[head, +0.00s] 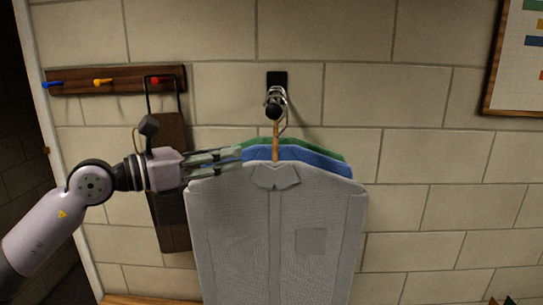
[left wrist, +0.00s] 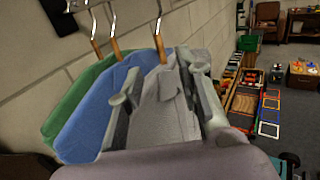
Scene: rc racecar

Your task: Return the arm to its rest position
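My left gripper (head: 240,158) reaches in from the left to the shoulder of a grey shirt (head: 275,235). The grey shirt hangs in front of a blue shirt (head: 315,160) and a green shirt (head: 328,149), all on a black wall hook (head: 276,84). In the left wrist view, the fingers of my left gripper (left wrist: 165,75) are spread apart, with the grey shirt (left wrist: 160,125) showing between them. The blue shirt (left wrist: 90,115) and green shirt (left wrist: 75,100) lie left of the fingers. Whether a finger touches cloth is unclear. My right gripper is not in view.
A peg rail (head: 120,80) with coloured pegs is on the brick wall, and a dark brown hanging item (head: 172,190) is behind my left arm. A framed board (head: 510,60) is at upper right.

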